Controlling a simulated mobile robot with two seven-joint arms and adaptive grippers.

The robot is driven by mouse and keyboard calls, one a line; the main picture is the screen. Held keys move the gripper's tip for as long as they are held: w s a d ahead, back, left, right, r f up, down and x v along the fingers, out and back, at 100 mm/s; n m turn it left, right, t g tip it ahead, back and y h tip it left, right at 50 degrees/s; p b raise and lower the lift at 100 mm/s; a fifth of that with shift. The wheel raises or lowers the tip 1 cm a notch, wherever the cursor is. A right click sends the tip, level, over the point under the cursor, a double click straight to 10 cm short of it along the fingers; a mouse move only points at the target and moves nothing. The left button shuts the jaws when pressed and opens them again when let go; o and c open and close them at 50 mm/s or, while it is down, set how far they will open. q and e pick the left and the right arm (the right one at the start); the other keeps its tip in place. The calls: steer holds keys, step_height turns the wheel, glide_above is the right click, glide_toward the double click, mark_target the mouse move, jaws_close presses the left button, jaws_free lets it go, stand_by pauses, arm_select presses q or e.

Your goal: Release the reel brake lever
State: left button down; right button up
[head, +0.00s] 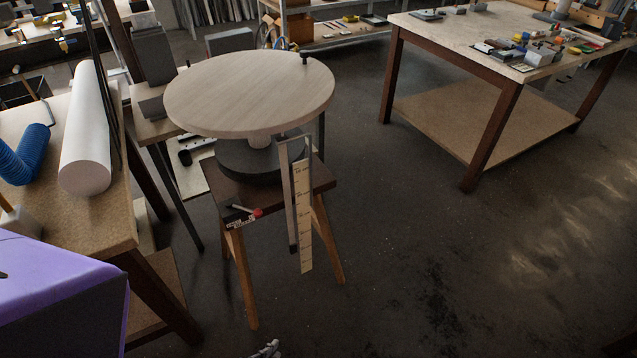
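The reel is a round pale wooden disc (250,92) on a dark round base (235,164). It stands on a small wooden stool (318,178). A lever with a red tip (257,213) lies at the stool's front left edge, beside a small black-and-white label (240,222). I take this for the brake lever. A small grey piece, apparently the tip of my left gripper (266,350), shows at the bottom edge, below and apart from the lever. Most of it is cut off, so its opening cannot be told. My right gripper is out of view.
A ruler-like strip (302,215) and a metal bar hang at the stool's front right. A workbench (105,215) with a white roll (86,140) and blue hose (25,155) stands left. A larger table (455,45) stands back right. The floor between is clear.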

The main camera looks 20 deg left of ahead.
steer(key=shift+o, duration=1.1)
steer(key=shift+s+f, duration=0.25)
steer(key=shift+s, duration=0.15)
arm_select(q)
steer(key=w+a+f+m+g+y+b, duration=0.1)
steer(key=w+a+f+m+y+b, duration=0.15)
steer(key=f+b, duration=0.35)
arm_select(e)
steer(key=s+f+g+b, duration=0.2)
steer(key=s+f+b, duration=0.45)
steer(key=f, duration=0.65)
arm_select(q)
steer(key=w+a+f+m+t+y, duration=0.1)
steer(key=w+a+f+m+y, duration=0.1)
steer(key=w, duration=0.6)
steer(key=w+a+f+m+y, duration=0.1)
steer(key=w+a+f+y, duration=0.1)
steer(key=w, duration=0.6)
steer(key=w+r+y+b, duration=0.9)
steer(key=w+r, duration=0.4)
steer(key=r, duration=0.3)
steer(key=shift+w+a+t, duration=0.15)
steer(key=shift+a+t, duration=0.15)
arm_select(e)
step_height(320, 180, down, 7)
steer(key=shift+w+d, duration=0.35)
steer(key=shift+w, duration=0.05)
